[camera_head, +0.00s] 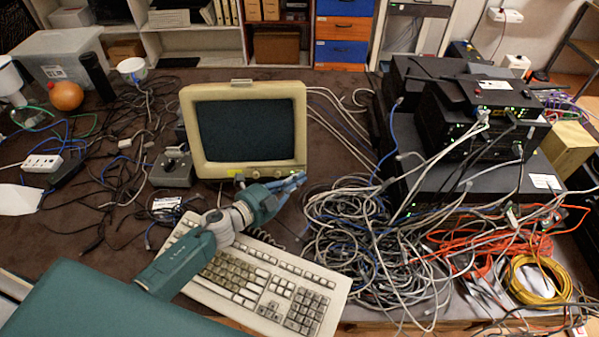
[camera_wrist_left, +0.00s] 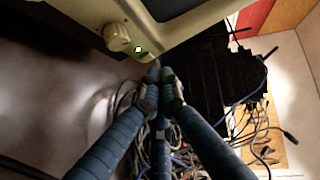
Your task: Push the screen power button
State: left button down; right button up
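A beige CRT screen (camera_head: 246,90) with a dark display stands on the table in the middle of the head view. Its lower bezel has a round knob (camera_wrist_left: 117,37), a small lit green light (camera_wrist_left: 139,50) and a small button-like part (camera_wrist_left: 147,57) beside the light. My left gripper (camera_head: 302,177) reaches in front of the screen's lower right corner. In the left wrist view its two blue fingers (camera_wrist_left: 160,75) meet at the tips with nothing between them, close to the bezel's underside. Whether they touch the bezel cannot be told. My right gripper is out of view.
A keyboard (camera_head: 270,285) lies beneath my left arm. A large cable tangle (camera_head: 350,230) is right of the gripper, with stacked network devices (camera_head: 455,180) beyond. A grey box (camera_head: 172,168) stands left of the screen.

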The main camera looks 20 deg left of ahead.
pick_arm(q)
jog(key=s+d+r+p, duration=0.1)
jog(key=s+d+p, duration=0.1)
jog(key=s, duration=0.3)
jog(key=shift+s+r, duration=0.2)
jog(key=shift+r, duration=0.2)
jog(key=shift+a+f, duration=0.1)
